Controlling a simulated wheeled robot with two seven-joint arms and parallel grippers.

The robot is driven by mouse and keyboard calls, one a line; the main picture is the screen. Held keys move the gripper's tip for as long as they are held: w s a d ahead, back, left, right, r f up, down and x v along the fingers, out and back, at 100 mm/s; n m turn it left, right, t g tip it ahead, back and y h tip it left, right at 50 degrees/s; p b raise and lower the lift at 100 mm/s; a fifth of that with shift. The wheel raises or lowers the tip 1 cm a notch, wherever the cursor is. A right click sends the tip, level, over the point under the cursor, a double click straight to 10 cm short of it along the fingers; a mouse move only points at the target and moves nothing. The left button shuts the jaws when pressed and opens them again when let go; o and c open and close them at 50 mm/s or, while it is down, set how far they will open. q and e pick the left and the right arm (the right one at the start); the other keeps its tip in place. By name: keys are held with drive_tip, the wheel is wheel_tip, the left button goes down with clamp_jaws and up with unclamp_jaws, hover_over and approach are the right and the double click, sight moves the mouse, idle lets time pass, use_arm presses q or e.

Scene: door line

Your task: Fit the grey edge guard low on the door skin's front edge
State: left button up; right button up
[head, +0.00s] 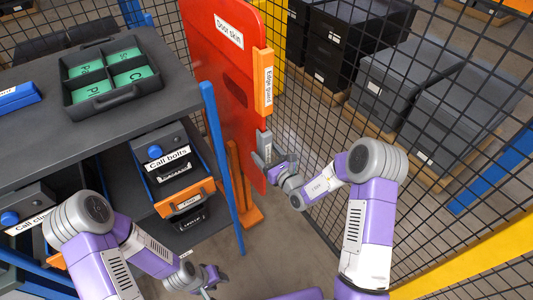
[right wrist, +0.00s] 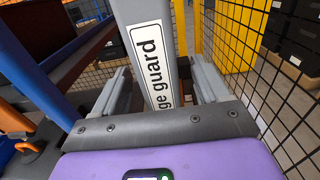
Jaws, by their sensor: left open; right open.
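The red door skin (head: 228,75) stands upright with an orange edge guard (head: 264,82) on the upper part of its front edge. The grey edge guard (head: 267,146) is upright low on that same edge, below the orange one. In the right wrist view the grey guard (right wrist: 155,45), with its white label, stands between the two fingers of my right gripper (right wrist: 160,85). The fingers are apart, with gaps beside the guard. In the head view my right gripper (head: 268,160) is at the guard's lower part. My left gripper (head: 210,279) is open and low at the bottom.
A blue post (head: 222,165) and an orange stand (head: 247,213) are close to the door. Mesh fence (head: 440,150) bounds the right.

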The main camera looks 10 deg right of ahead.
drive_tip(key=p+v, duration=0.1)
drive_tip(key=v, duration=0.6)
drive_tip(key=shift+s, duration=0.3)
drive_tip(key=shift+d, duration=0.1)
